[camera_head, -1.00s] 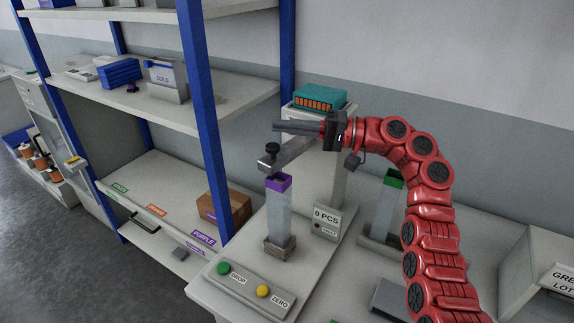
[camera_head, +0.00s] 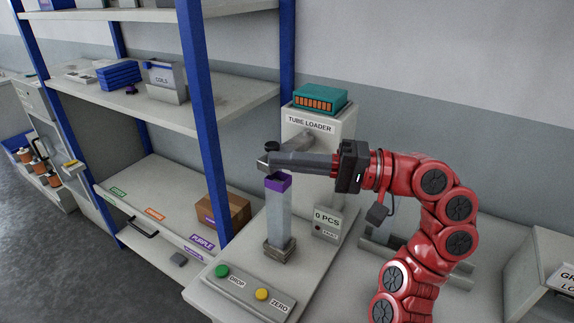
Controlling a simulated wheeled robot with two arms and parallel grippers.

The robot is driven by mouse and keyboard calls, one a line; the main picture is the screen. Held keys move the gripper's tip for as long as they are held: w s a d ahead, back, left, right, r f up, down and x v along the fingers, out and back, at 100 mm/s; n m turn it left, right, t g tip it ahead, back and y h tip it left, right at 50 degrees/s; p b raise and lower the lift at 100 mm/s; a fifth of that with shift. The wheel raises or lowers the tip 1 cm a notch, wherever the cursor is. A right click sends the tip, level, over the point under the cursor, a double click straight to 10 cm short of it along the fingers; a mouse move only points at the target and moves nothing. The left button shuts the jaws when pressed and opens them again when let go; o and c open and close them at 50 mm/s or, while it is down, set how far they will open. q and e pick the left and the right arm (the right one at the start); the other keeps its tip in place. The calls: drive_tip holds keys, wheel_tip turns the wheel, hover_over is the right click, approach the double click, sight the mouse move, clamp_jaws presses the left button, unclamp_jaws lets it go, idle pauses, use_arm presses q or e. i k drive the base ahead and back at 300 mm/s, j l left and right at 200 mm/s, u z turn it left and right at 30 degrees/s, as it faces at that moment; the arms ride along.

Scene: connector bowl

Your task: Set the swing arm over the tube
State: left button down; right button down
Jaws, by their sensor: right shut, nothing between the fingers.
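The swing arm (camera_head: 262,161) reaches out from the tube loader (camera_head: 318,126), with its black knob (camera_head: 271,146) on top. Its tip sits just above and slightly left of the tube's mouth. The tube (camera_head: 279,220) is clear with a purple top collar (camera_head: 278,182) and stands upright in a holder block. My right gripper (camera_head: 272,160) is shut and empty. Its fingers lie in front of the swing arm beside the knob and hide most of the arm; I cannot tell whether they touch it. My left gripper is not in view.
A panel with a green DROP button (camera_head: 222,271) and a yellow ZERO button (camera_head: 262,294) lies in front of the tube. A 0 PCS display (camera_head: 326,220) is right of it. A blue-posted shelf (camera_head: 205,120) stands close on the left.

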sight(303, 142)
drive_tip(key=k+j, duration=0.8)
drive_tip(key=j, duration=0.1)
